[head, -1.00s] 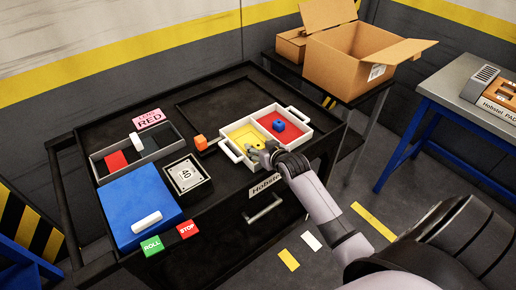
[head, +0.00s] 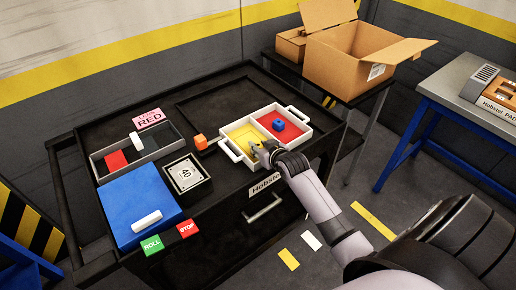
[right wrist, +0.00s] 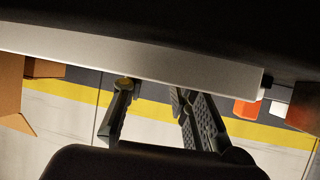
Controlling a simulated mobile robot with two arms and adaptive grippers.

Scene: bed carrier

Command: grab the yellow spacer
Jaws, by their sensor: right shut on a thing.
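A white two-handled tray (head: 233,152) lies at the right front of the black cart top, with a yellow compartment (head: 240,133) and a red compartment (head: 296,127). My right gripper (head: 259,150) is at the front of the yellow compartment, its fingertips low at the tray. It is shut on a small yellow thing, apparently the yellow spacer, mostly hidden by the fingers. In the right wrist view the fingers (right wrist: 152,92) stand apart behind the pale tray wall (right wrist: 150,66), with a yellow speck at the left fingertip. My left gripper is not in view.
A blue cube (head: 279,124) sits in the red compartment. An orange cube (head: 200,142), a grey square unit (head: 187,175), a divided box (head: 97,167) and a blue box (head: 138,205) are left of the tray. Behind it is a bare framed area (head: 222,98).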

